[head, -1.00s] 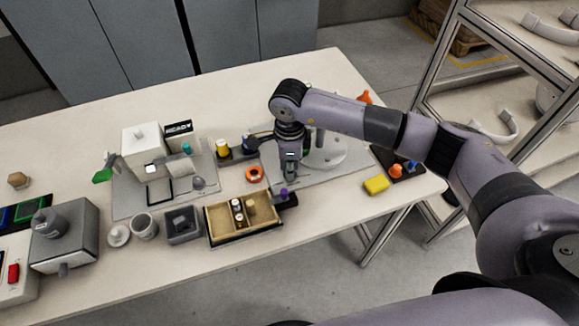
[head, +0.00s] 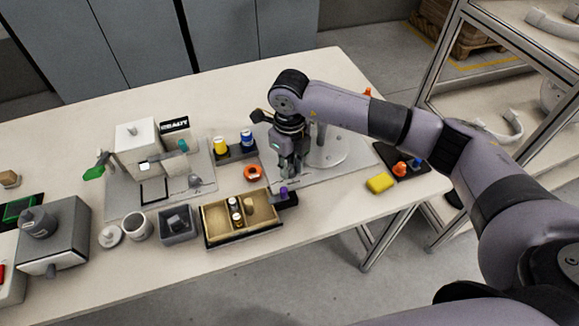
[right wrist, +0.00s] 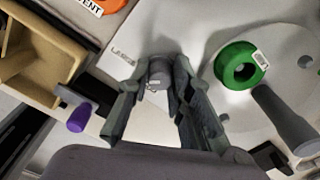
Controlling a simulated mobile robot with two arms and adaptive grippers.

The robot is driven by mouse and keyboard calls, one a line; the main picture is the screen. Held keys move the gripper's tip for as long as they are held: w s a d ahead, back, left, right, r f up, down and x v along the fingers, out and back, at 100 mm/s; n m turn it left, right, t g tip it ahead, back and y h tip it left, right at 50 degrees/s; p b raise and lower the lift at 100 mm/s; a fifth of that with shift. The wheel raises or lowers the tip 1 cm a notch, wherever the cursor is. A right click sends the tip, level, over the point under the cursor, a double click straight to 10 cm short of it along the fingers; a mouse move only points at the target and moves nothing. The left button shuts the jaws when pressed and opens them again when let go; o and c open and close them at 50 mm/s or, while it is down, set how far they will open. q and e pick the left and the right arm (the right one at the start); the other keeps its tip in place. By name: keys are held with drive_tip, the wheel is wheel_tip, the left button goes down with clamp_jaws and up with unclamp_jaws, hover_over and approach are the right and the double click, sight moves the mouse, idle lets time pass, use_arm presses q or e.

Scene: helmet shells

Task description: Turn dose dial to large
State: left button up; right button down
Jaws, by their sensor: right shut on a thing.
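In the right wrist view, a small grey round knob (right wrist: 158,72), apparently the dose dial, stands upright between the two fingers of my right gripper (right wrist: 157,67). The fingers touch it from both sides. Dark lettering that looks like "LARGE" (right wrist: 122,53) is on the light plate just left of the knob. I cannot read a pointer position on the knob. In the head view, my right gripper (head: 289,174) points down at the grey plate (head: 318,176); its fingers hide the knob there. My left gripper is not in view.
A green ring (right wrist: 240,66) and a grey post (right wrist: 283,118) stand close right of the gripper. A tan divided tray (head: 214,236) and a purple knob (head: 283,191) lie to its left.

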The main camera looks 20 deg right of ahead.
sight(290, 167)
drive_tip(key=shift+m, duration=1.1)
drive_tip(key=c, duration=1.4)
unclamp_jaws()
drive_tip(key=shift+c, duration=0.2)
drive_tip(key=shift+b, duration=0.3)
wheel_tip(290, 167, up, 12)
